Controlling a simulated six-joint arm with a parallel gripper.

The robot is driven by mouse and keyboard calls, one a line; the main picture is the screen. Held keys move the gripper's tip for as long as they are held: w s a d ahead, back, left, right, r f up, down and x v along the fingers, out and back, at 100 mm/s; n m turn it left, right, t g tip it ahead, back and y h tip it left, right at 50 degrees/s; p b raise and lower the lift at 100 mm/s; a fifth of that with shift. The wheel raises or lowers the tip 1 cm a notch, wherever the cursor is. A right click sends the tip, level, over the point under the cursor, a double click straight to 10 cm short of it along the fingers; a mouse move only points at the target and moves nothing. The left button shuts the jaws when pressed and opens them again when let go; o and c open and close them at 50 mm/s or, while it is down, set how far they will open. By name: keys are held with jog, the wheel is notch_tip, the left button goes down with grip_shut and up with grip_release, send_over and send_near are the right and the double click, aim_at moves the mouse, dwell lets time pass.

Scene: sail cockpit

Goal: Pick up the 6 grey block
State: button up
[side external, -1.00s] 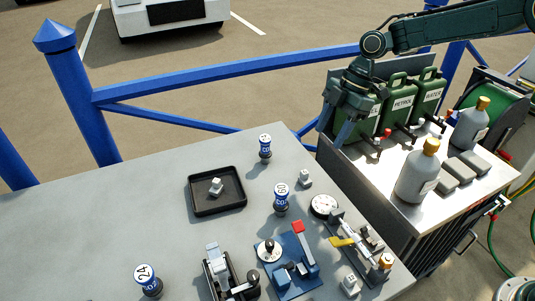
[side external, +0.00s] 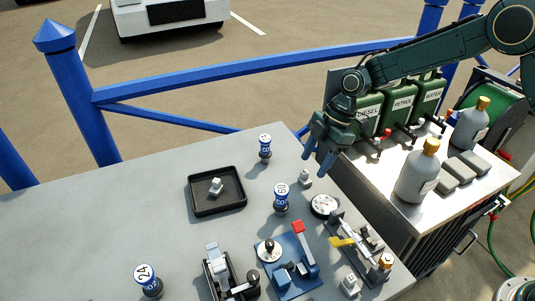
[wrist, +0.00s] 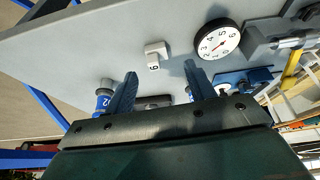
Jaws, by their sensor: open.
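A small light grey block with a digit that looks like a 6 (wrist: 153,52) stands on the grey table in the wrist view. It appears in the side view as the small block (side external: 305,179) near the table's right edge. My gripper (side external: 314,166) is open and empty, pointing down above and close to this block. In the wrist view my fingers (wrist: 160,71) are spread apart, and the block shows beyond their tips, roughly in line with the gap. Nothing is between the fingertips.
A dial gauge (side external: 324,205) and a blue-white cylinder (side external: 281,198) stand close to the block. A second cylinder (side external: 265,147) is behind. A black tray (side external: 203,208) holds another grey block (side external: 216,187). The steel side unit (side external: 390,170) carries canisters and bottles.

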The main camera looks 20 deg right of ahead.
aim_at(306, 173)
jog(key=shift+x, duration=2.6)
jog(key=shift+w+a+r, duration=0.1)
jog(key=shift+w+a, duration=0.1)
jog(key=c, duration=1.1)
